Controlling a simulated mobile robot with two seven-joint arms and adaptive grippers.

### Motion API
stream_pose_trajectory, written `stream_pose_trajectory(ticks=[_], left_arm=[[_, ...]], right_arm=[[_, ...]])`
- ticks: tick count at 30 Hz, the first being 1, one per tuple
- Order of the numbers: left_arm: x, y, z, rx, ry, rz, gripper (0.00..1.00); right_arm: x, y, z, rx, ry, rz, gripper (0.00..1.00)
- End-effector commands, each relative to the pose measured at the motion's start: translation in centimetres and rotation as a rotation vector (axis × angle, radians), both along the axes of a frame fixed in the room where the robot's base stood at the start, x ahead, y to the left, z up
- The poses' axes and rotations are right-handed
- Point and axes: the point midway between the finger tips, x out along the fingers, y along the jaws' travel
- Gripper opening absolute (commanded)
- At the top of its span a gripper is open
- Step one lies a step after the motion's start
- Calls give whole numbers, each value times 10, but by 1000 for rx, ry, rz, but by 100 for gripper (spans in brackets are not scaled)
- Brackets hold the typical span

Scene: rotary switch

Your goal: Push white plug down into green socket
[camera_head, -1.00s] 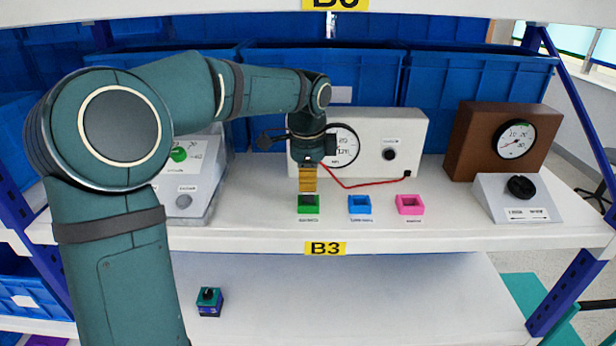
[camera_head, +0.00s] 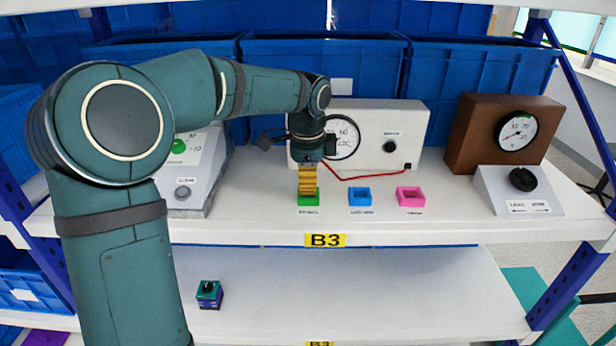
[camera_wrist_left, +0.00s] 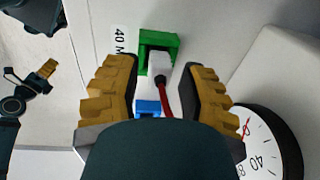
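The white plug (camera_wrist_left: 158,66), with a red wire on it, is at the green socket (camera_wrist_left: 158,42) in the left wrist view; how deep it sits I cannot tell. My left gripper (camera_wrist_left: 158,64) has its yellow fingers on both sides of the plug, with gaps, so it is open. In the head view my left gripper (camera_head: 308,190) is low over the green socket (camera_head: 308,200) and hides the plug. My right gripper (camera_wrist_left: 47,69) shows small at the left of the left wrist view; its opening is unclear.
A blue socket (camera_head: 360,196) and a pink socket (camera_head: 410,196) stand to the right. A white box with a dial (camera_head: 408,125) is behind, joined to the red wire (camera_head: 365,184). A grey panel (camera_head: 188,185) is left. A brown gauge box (camera_head: 475,135) is right.

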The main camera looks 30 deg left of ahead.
Motion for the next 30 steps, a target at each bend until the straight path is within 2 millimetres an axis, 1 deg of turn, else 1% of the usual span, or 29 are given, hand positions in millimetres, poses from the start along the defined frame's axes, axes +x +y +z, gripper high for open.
stream_pose_trajectory(ticks=[8, 11, 14, 21, 24, 27, 30], left_arm=[[0, 0, 1, 0, 0, 0, 44], [0, 0, 5, 0, 0, 0, 44], [-1, -1, 17, 0, -4, -1, 44], [-4, -2, 55, 0, -2, 0, 44], [-5, -3, 66, 1, -2, 0, 44], [-6, -3, 73, 1, -1, 0, 44], [-6, -3, 76, 0, 0, 0, 44]], right_arm=[[0, 0, 0, 0, 0, 0, 47], [0, 0, 0, 0, 0, 0, 47], [0, 0, 0, 0, 0, 0, 47], [0, 0, 0, 0, 0, 0, 47], [0, 0, 0, 0, 0, 0, 47], [0, 0, 0, 0, 0, 0, 47], [0, 0, 0, 0, 0, 0, 47]])
